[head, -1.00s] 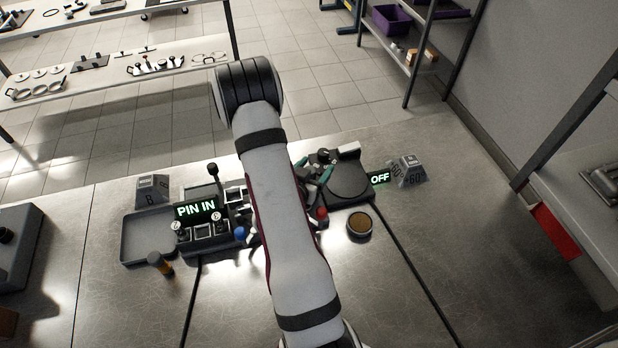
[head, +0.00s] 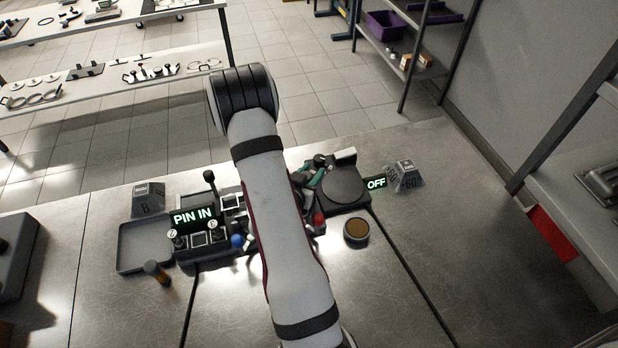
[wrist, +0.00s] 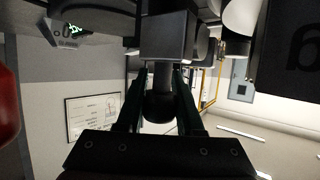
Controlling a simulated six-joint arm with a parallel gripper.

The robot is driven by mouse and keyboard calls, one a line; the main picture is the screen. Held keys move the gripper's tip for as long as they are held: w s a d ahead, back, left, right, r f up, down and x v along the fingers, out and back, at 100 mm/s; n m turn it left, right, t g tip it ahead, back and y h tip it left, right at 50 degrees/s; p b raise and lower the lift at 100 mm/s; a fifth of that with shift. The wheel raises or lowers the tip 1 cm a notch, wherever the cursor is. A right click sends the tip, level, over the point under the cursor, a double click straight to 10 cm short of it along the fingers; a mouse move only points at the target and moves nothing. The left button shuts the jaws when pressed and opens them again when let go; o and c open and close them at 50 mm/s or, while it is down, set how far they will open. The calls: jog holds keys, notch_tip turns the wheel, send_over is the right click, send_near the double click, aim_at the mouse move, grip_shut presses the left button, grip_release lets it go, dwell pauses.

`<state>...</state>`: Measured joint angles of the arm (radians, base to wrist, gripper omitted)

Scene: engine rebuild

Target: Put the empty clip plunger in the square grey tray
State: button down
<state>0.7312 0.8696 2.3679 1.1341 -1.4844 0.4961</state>
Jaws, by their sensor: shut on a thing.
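The square grey tray (head: 128,262) lies flat at the left of the bench, and its floor looks empty. My gripper (head: 311,178) is partly hidden behind my arm in the head view, left of a round dark pad. In the wrist view my gripper's dark green fingers (wrist: 160,100) are shut on a dark plunger (wrist: 162,78) with a rounded black knob and a grey block at its far end. I cannot tell whether its clip is empty. A similar black-knobbed plunger (head: 210,180) stands upright behind the PIN IN display.
A fixture with a PIN IN display (head: 194,218) stands right of the tray. A grey block marked B (head: 148,197) is behind the tray, and an orange-and-black piece (head: 157,272) is in front. The round pad (head: 343,186) and a brown-topped tin (head: 356,231) are at the right.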

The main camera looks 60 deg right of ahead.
notch_tip(320, 180, up, 9)
jog(key=w+a+r+n+t+y, duration=0.2)
jog(key=w+a+r+n+t, duration=0.15)
jog(key=w+a, duration=0.35)
jog(key=w+a+r+n+t+y, duration=0.1)
jog(key=w+a+r+n+t, duration=0.3)
jog(key=w, duration=0.4)
jog(key=w+a+r+n+t+y, duration=0.2)
jog(key=w+a+r+y, duration=0.1)
jog(key=a, duration=0.4)
jog(key=w+a+r+n+t+y, duration=0.1)
jog(key=w+a+r+n+y, duration=0.15)
jog(key=a, duration=0.45)
jog(key=w+a+r+n+t+y, duration=0.2)
jog(key=w+a+n, duration=0.1)
jog(key=a, duration=0.5)
jog(key=m+g+h, duration=0.8)
jog(key=m+h, duration=0.1)
jog(key=m, duration=0.1)
send_over(150, 232)
notch_tip(150, 232, down, 18)
jog(key=shift+t, duration=0.35)
notch_tip(150, 232, down, 9)
jog(key=shift+r, duration=0.1)
